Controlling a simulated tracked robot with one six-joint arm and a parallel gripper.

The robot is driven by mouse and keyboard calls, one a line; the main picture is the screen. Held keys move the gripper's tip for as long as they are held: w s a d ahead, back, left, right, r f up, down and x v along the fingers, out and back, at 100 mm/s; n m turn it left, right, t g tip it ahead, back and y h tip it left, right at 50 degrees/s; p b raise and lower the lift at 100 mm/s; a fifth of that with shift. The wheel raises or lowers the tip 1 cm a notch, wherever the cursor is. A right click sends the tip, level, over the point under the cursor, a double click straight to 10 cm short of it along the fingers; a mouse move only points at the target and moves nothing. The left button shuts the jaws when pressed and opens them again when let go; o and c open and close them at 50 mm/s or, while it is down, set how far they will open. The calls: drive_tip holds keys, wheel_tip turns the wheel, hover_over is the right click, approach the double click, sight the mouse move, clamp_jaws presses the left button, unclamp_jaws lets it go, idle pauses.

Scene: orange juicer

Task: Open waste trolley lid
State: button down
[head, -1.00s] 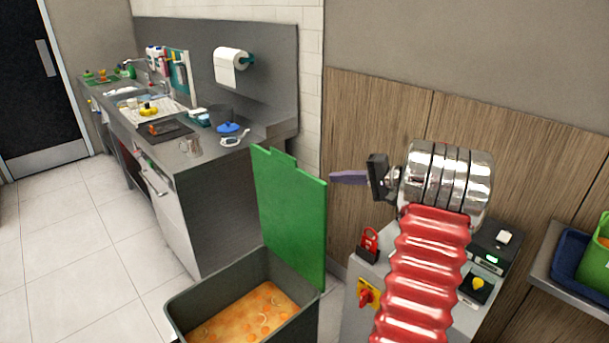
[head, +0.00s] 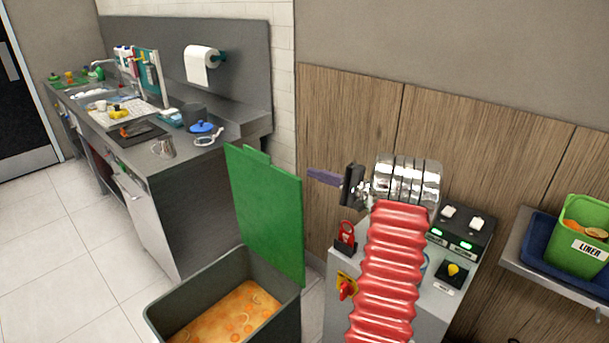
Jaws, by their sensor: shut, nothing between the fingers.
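The waste trolley is a dark grey bin (head: 290,312) at the bottom centre of the head view. Its green lid (head: 265,210) stands upright at the bin's back right edge, so the bin is open. Orange pulp with orange slices (head: 228,312) shows inside.
A grey control cabinet (head: 445,300) with a red padlock (head: 346,236) and yellow-red switch (head: 345,287) stands right of the bin. A green LINER tub (head: 583,240) sits on a right shelf. A steel counter (head: 190,148) is at left; the tiled floor (head: 75,265) is clear.

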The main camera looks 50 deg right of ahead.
drive_tip(key=w+a+r, duration=0.1)
drive_tip(key=w+a, duration=0.5)
drive_tip(key=w, duration=0.2)
drive_tip(key=shift+w+a, duration=0.15)
drive_tip(key=shift+w, duration=0.15)
idle(0.4)
drive_tip(key=shift+s, duration=0.1)
